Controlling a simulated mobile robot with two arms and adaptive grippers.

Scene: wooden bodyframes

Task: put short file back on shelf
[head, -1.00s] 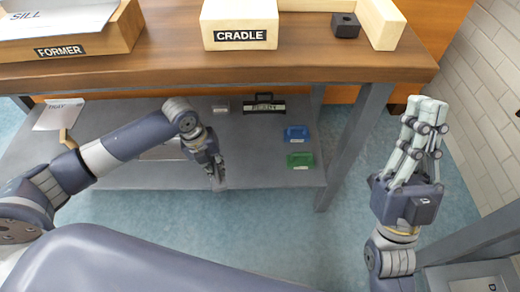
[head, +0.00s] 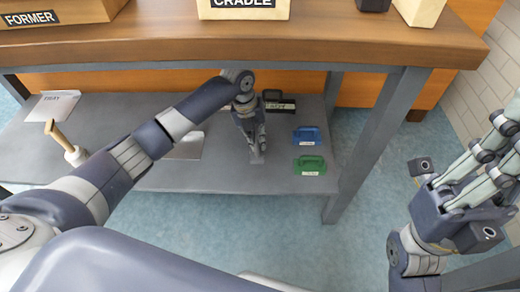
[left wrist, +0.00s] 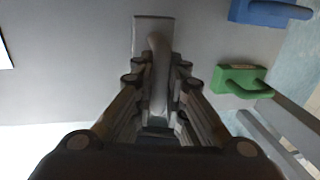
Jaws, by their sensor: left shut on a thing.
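My left gripper (head: 254,142) reaches down over the grey lower shelf (head: 225,177) of the bench. Its fingers are shut on a small grey piece, taken as the short file (head: 257,157). In the left wrist view, the file (left wrist: 153,30) shows as a grey flat end and a paler narrow part between the fingers (left wrist: 160,85). The fingers hide much of it, and I cannot tell whether it touches the shelf. My right gripper (head: 500,145) is at the right edge of the head view, partly cut off, open and empty, away from the shelf.
On the lower shelf are a blue block with a handle (head: 307,136), a green one (head: 310,166), a black labelled thing (head: 280,104) and a grey plate (head: 187,147). A wooden-handled tool (head: 62,140) lies at left. A table leg (head: 377,145) stands at right.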

